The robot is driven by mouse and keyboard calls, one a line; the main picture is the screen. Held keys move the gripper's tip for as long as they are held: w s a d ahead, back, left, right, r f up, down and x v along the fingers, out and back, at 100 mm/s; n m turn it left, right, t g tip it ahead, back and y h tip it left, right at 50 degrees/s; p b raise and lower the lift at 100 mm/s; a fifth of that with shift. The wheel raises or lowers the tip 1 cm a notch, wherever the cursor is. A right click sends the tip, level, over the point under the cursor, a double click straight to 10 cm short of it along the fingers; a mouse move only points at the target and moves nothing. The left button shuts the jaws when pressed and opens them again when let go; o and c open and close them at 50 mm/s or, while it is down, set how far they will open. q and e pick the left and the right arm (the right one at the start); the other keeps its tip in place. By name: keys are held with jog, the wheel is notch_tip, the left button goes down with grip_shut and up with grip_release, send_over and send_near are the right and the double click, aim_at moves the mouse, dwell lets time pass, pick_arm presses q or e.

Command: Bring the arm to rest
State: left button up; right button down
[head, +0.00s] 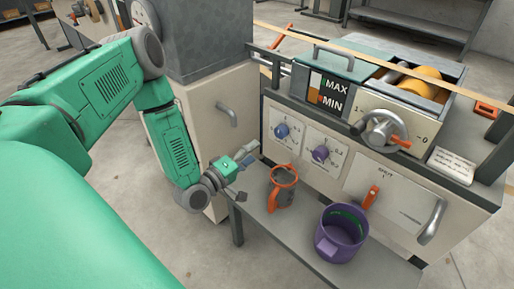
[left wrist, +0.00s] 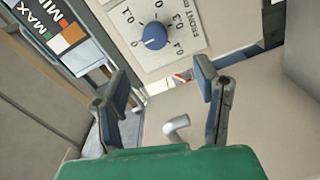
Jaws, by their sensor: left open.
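My left arm comes in from the left in the head view. Its gripper (head: 243,174) is open and empty, in front of the machine (head: 355,185) and left of the orange-rimmed grey jug. In the left wrist view the two fingers of this gripper (left wrist: 162,78) stand apart with nothing between them. Beyond them is a panel with a blue knob (left wrist: 154,36); the blue knob (head: 282,130) also shows in the head view. My right gripper is not in view.
The orange-rimmed jug (head: 282,187) and a purple mug (head: 341,233) stand on the grey shelf (head: 290,235) before the machine. A purple knob (head: 320,154), a crank wheel (head: 382,130) and a metal handle (head: 432,222) stick out from it. A cabinet (head: 218,110) stands behind my arm.

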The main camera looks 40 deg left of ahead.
pick_arm(q)
jog(key=shift+d, duration=0.1)
dwell(0.4)
jog(key=s+d+f+m+g+h+p, duration=0.1)
jog(key=s+d+f+m+g, duration=0.25)
jog(key=d, duration=0.25)
jog(key=s+d+f+m+g+h+p, duration=0.1)
jog(key=s+d+f+m+g, duration=0.1)
jog(key=s+d+m+g, duration=0.25)
jog(key=s+m+g+y+p, duration=0.2)
jog(key=s+m+g, duration=0.5)
jog(key=s, duration=1.2)
jog(key=shift+a+f+g+y+p, duration=0.2)
jog(key=shift+a+g+y+p, duration=0.1)
jog(key=shift+g+y, duration=0.65)
jog(key=shift+d, duration=0.25)
